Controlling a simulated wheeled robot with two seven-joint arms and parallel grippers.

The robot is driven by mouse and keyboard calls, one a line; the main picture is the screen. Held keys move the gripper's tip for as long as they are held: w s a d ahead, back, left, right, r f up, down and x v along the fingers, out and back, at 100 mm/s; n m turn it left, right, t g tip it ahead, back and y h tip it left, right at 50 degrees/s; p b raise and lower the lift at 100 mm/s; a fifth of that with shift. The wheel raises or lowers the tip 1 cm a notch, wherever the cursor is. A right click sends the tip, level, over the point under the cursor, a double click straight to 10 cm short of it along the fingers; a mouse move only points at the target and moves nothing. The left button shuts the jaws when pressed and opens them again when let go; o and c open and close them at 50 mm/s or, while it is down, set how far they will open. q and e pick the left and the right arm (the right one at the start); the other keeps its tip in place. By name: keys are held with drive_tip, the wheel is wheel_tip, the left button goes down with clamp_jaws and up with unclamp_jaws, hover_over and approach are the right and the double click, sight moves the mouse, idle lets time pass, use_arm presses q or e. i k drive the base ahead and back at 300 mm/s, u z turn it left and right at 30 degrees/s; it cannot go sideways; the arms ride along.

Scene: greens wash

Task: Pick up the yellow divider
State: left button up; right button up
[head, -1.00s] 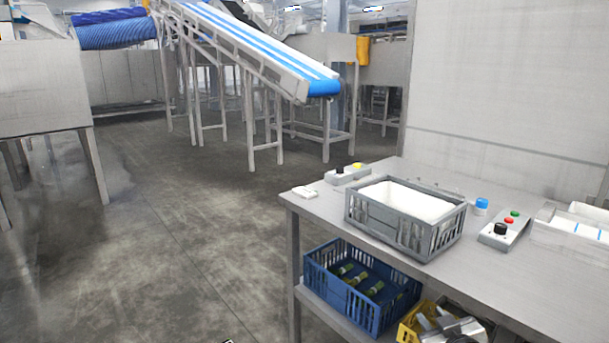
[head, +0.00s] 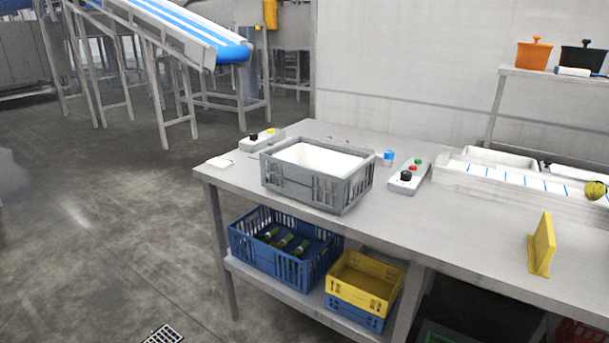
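The yellow divider (head: 543,243) stands upright on the grey worktable (head: 460,237) near its front edge, at the right of the head view. It is a thin yellow plate on a flat foot. Nothing touches it. Neither my left nor my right gripper is in view.
On the table are a grey crate (head: 316,192) with a white liner, control boxes (head: 409,177), a blue-capped item (head: 389,157) and a white conveyor (head: 510,184). Below are a blue crate (head: 262,262) with green items and an empty yellow crate (head: 363,283). Floor is clear at left.

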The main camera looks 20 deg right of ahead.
sight(542, 246)
drive_tip(key=z, duration=1.1)
drive_tip(key=i, duration=0.8)
drive_tip(key=z, duration=0.05)
